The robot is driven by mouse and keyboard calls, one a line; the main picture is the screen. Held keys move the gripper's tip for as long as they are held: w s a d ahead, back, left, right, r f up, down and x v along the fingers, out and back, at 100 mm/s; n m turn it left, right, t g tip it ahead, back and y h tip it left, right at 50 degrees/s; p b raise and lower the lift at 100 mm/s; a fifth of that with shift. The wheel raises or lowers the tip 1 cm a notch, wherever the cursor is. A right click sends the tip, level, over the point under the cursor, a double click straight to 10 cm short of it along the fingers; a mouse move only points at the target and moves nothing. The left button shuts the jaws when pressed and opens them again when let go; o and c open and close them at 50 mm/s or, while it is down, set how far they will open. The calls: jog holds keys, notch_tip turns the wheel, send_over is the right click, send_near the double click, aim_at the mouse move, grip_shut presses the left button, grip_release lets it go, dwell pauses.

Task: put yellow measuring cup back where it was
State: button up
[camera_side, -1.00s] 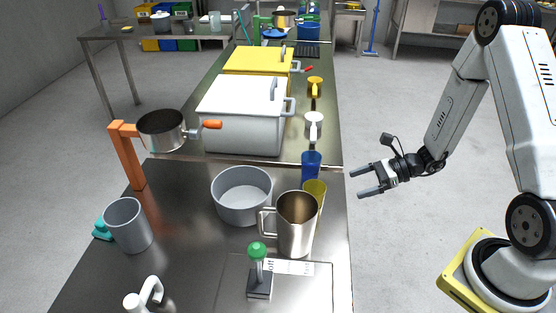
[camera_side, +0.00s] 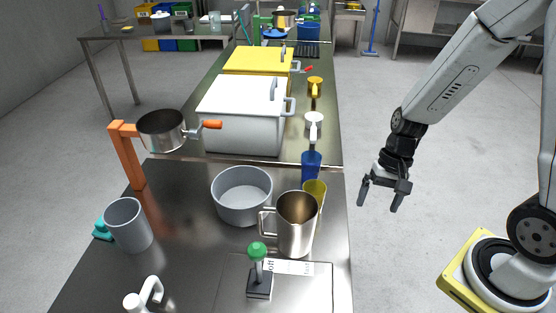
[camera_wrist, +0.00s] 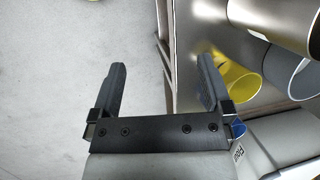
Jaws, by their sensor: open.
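A yellow cup (camera_side: 316,187) stands near the right edge of the steel table, partly hidden behind a steel pitcher (camera_side: 297,228). It also shows in the wrist view (camera_wrist: 238,84), just right of my right finger. A second yellow cup with a handle (camera_side: 315,84) is further back along the right edge. I cannot tell from the frames which is the measuring cup meant. My gripper (camera_side: 380,197) is open and empty, pointing down beyond the table's right edge. In the wrist view my gripper (camera_wrist: 162,68) has its fingers wide apart, with floor and the table edge between them.
A blue cup (camera_side: 311,165) and a white cup (camera_side: 313,123) stand along the same edge. A grey pan (camera_side: 241,193), a green-knobbed lever (camera_side: 258,270) and a large white lidded box (camera_side: 240,120) are nearby.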

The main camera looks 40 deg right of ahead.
jog(key=shift+w+a+r+n+t+h, duration=0.15)
jog(key=shift+w+r+n+t+h, duration=0.4)
jog(key=shift+n, duration=0.85)
jog(key=shift+w+a+r+n+t+h, duration=0.15)
jog(key=shift+r+n+t+h, duration=0.5)
jog(key=shift+r+n, duration=0.6)
jog(key=shift+w+a+r+n+t+h, duration=0.1)
jog(key=shift+w+r+n+t+h, duration=0.4)
jog(key=shift+n, duration=1.05)
jog(key=shift+s+r, duration=0.15)
